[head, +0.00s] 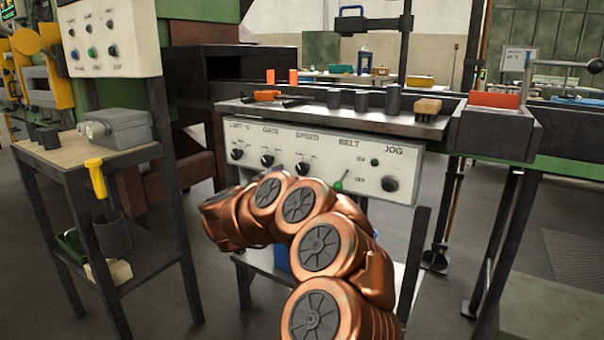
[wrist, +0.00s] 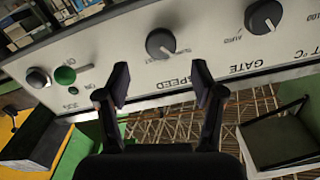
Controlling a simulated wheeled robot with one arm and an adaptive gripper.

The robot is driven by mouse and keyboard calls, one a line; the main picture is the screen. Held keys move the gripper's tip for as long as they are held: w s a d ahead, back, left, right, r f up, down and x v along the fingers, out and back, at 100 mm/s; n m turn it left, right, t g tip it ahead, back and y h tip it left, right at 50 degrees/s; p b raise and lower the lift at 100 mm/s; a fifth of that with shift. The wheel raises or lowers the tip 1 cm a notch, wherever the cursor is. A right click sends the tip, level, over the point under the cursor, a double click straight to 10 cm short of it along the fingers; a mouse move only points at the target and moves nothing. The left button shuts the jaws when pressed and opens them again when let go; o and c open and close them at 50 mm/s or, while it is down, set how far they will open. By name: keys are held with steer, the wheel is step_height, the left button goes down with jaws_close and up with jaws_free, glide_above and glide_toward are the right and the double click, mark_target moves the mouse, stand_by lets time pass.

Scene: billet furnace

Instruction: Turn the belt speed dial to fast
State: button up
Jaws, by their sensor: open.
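The speed dial is a round black knob under the SPEED label on the white control panel (head: 330,150); it shows in the head view (head: 302,168) and, upside down, in the wrist view (wrist: 160,43). Its pale pointer mark points to the lower right in the wrist view. My copper arm hides the gripper in the head view.
The gate dial (wrist: 263,16) is right of the speed dial in the wrist view. A green belt switch (head: 338,186) and the jog knob (head: 389,183) are on the other side. Above the panel, a shelf (head: 405,124) holds dark cylinders. A side cart (head: 65,160) stands at left.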

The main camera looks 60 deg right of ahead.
mark_target(301, 168)
steer(key=d+b, duration=0.1)
steer(key=d, duration=0.2)
steer(key=d+b, duration=0.1)
steer(key=d, duration=0.2)
steer(key=shift+w+f, duration=0.1)
steer(key=shift+w, duration=0.1)
steer(key=shift+d, duration=0.55)
steer(key=c, duration=1.1)
steer(key=shift+c, duration=0.2)
